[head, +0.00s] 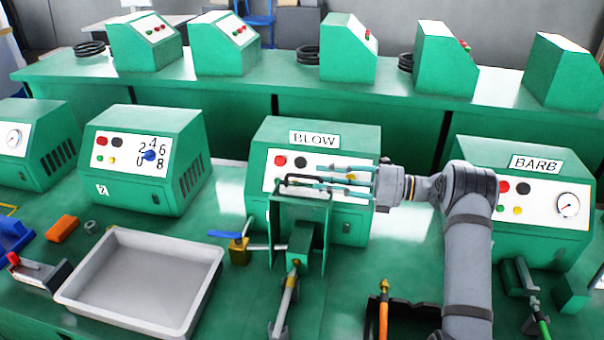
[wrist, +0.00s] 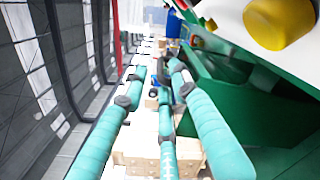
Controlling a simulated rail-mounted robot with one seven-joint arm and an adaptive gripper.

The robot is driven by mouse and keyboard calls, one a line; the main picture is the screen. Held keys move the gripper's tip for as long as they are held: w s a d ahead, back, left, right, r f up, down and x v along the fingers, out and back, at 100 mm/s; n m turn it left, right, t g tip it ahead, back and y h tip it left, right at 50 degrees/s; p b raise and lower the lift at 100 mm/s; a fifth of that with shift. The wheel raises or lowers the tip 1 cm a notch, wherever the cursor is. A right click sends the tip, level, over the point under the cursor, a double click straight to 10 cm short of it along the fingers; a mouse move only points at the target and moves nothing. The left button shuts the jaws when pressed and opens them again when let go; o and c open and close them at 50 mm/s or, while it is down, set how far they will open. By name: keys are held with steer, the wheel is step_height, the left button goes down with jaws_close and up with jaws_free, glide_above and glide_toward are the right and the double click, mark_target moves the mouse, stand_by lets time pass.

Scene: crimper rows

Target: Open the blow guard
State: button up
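The blow guard (head: 318,211) is a clear panel with a green frame, standing upright in front of the green machine labelled BLOW (head: 366,138). Its black handle (head: 290,179) is at its top edge. My gripper (head: 317,177) points left from the right side, across the machine's face, with its teal fingers at the handle. The fingers are spread apart, also in the wrist view (wrist: 158,70). I cannot tell whether they touch the handle. The handle is not clear in the wrist view.
A green block (head: 302,240) and a blue-handled valve (head: 238,247) stand by the guard. A grey tray (head: 80,268) lies left. The BARB machine (head: 520,190) stands right, past my arm. More green machines line the back bench.

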mark_target(292, 175)
steer(key=a, duration=0.2)
steer(key=a+p, duration=0.1)
steer(key=a, duration=0.1)
steer(key=w+a, duration=0.1)
steer(key=a, duration=0.1)
steer(key=shift+a, duration=0.2)
steer(key=shift+s, duration=0.1)
steer(key=shift+c, duration=1.4)
steer(key=c, duration=0.4)
jaws_close()
